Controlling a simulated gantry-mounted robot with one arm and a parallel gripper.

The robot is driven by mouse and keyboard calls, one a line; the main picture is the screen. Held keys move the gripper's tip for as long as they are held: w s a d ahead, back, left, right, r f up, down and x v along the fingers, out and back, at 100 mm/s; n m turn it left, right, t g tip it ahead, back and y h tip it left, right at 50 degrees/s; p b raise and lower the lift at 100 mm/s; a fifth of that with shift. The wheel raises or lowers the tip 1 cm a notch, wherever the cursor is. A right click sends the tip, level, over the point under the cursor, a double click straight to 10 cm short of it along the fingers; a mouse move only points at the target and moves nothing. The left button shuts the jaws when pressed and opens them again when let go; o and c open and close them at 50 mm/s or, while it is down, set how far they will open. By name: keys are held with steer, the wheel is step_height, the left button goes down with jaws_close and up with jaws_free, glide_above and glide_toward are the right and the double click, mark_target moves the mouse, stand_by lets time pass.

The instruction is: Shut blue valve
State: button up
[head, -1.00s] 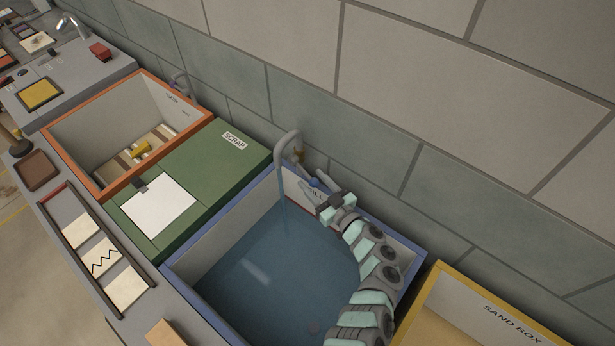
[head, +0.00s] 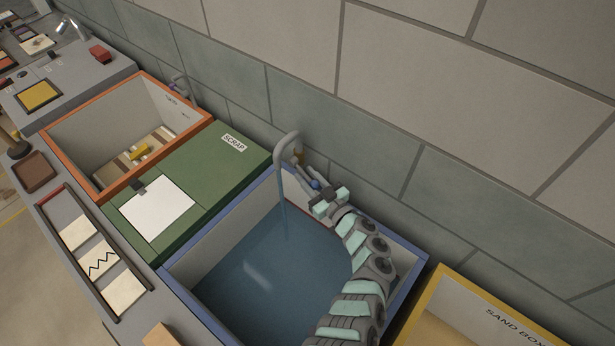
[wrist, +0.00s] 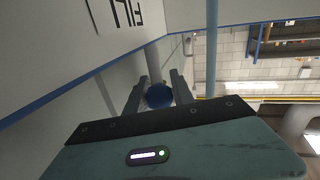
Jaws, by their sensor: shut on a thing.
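The blue valve (head: 315,184) is a small round knob low beside the grey tap (head: 286,148) at the back wall. In the wrist view the blue valve (wrist: 159,95) sits between the two fingers of my gripper (wrist: 158,92). My gripper (head: 312,183) is shut on it, with the arm reaching up from the front right over the basin. The blue-rimmed basin (head: 410,250) holds water, and a stream runs from the tap into it. Part of the valve is hidden by the fingers.
A green scrap cover (head: 215,165) lies left of the basin, with an orange-rimmed basin (head: 60,150) beyond it. A yellow-rimmed sand box (head: 425,290) is at the right. The tiled wall (head: 390,150) stands close behind the tap.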

jaws_close()
stand_by(0.9)
